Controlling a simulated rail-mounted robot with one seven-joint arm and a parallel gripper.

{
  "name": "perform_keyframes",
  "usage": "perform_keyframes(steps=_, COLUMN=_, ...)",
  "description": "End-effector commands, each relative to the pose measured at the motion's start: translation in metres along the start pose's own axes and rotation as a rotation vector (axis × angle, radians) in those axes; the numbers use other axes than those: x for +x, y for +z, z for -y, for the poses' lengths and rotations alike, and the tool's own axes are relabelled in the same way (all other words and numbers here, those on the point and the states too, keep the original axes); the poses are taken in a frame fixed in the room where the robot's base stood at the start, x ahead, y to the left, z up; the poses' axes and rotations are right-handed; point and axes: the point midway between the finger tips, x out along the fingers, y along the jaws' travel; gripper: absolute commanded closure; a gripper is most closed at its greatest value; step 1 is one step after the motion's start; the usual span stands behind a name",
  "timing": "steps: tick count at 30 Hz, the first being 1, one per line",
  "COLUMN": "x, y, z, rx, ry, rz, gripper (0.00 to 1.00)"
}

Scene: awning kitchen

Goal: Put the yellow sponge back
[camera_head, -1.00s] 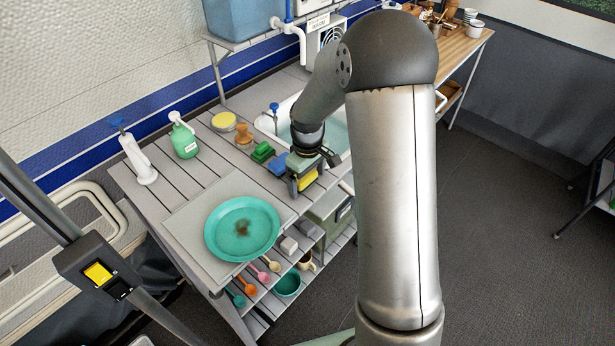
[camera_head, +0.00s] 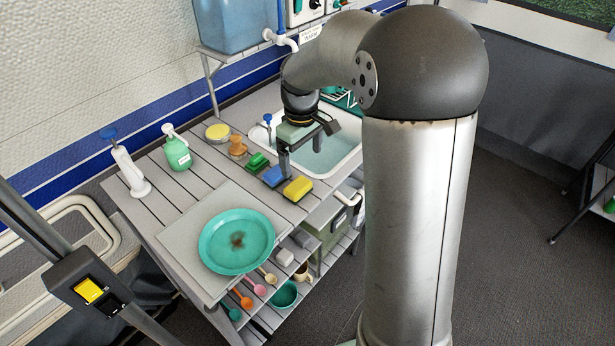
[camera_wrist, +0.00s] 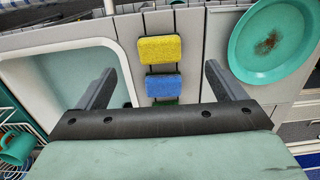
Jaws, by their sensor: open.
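The yellow sponge (camera_head: 298,188) lies on the slatted counter at its front edge, beside the sink. In the wrist view the yellow sponge (camera_wrist: 160,49) lies beyond the blue sponge (camera_wrist: 163,86), in line with it. The blue sponge (camera_head: 274,176) lies between the yellow one and a green sponge (camera_head: 257,162). My gripper (camera_head: 306,152) is above the counter and the sink's near edge. In the wrist view my gripper (camera_wrist: 158,85) has its fingers spread wide, with nothing between them held.
The sink (camera_head: 343,150) is right of the sponges. A teal plate with a brown stain (camera_head: 222,258) rests on a grey board at the left.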

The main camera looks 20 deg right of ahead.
Motion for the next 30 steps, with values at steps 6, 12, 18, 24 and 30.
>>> perform_keyframes(steps=6, x=-0.026, y=0.070, z=0.054, rx=0.175, ry=0.023, rz=-0.006, gripper=0.10)
perform_keyframes(steps=12, x=-0.022, y=0.158, z=0.116, rx=0.416, ry=0.020, rz=-0.026, gripper=0.10)
perform_keyframes(steps=18, x=-0.007, y=0.203, z=0.146, rx=0.543, ry=0.005, rz=-0.038, gripper=0.10)
perform_keyframes(steps=24, x=-0.005, y=0.207, z=0.149, rx=0.559, ry=0.003, rz=-0.038, gripper=0.10)
perform_keyframes(steps=30, x=-0.005, y=0.207, z=0.149, rx=0.558, ry=0.003, rz=-0.038, gripper=0.10)
